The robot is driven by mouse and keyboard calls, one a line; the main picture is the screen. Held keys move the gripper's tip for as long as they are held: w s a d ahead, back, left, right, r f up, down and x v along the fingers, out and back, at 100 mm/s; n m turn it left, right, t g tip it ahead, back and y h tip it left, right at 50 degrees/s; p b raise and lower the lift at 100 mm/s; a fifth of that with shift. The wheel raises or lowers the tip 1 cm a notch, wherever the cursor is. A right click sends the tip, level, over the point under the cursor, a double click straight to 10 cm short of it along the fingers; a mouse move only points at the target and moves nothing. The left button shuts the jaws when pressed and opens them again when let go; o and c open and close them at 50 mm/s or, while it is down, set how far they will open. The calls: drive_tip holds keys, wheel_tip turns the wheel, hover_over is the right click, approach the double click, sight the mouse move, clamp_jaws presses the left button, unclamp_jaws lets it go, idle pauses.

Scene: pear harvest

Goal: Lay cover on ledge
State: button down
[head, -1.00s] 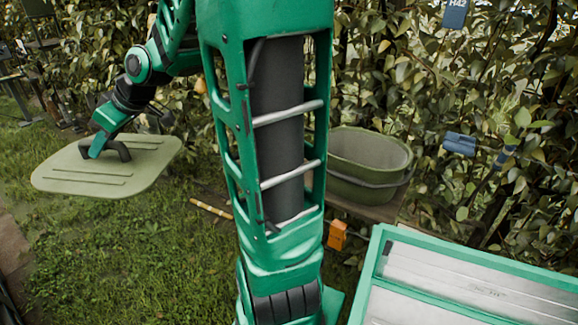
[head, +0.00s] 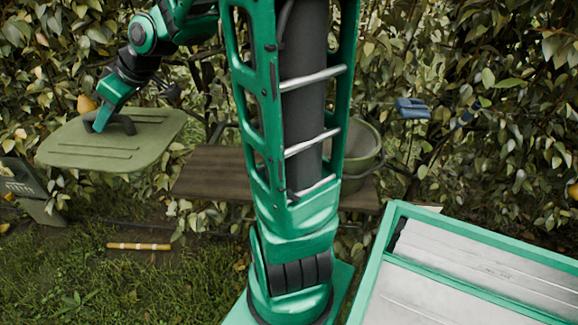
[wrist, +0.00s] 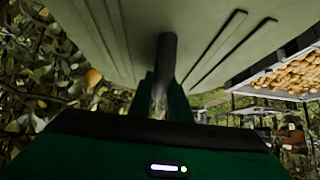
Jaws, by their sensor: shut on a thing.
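The cover (head: 110,140) is a flat, rounded, olive-green lid with ridges and a dark handle on top. My gripper (head: 100,122) is shut on that handle and holds the cover in the air at the left of the head view. The cover also fills the top of the wrist view (wrist: 215,40), with the handle (wrist: 166,60) between my fingers. The ledge (head: 215,172) is a brown wooden board right of the cover and apart from it. Its middle is hidden behind my arm column. A green bucket (head: 360,150) stands on its right part, partly hidden.
Dense leafy hedge stands behind the ledge, with a pear (head: 87,104) near my gripper. A green box-like object (head: 32,190) stands below the cover. A yellowish stick (head: 138,246) lies on the grass. A crate of pears (wrist: 290,75) shows in the wrist view. The ledge's left part is bare.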

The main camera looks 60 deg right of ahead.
drive_tip(key=shift+w+d, duration=0.35)
drive_tip(key=shift+d, duration=0.6)
drive_tip(key=shift+w+d+f, duration=0.1)
drive_tip(key=shift+d, duration=0.2)
drive_tip(key=w+d+f, duration=0.3)
drive_tip(key=d+f, duration=0.5)
drive_tip(key=d, duration=0.2)
drive_tip(key=w+d+f, duration=0.2)
drive_tip(key=d+f, duration=0.7)
drive_tip(key=s+d, duration=0.4)
drive_tip(key=s, duration=0.5)
drive_tip(key=s+d, duration=0.4)
drive_tip(key=s, duration=0.4)
drive_tip(key=shift+s+a+f, duration=0.1)
drive_tip(key=shift+s+f, duration=0.05)
drive_tip(key=shift+f, duration=1)
drive_tip(key=shift+s+a+f, duration=0.1)
drive_tip(key=shift+s+f, duration=0.05)
drive_tip(key=shift+f, duration=1.05)
drive_tip(key=shift+s+f, duration=0.15)
drive_tip(key=shift+f, duration=1)
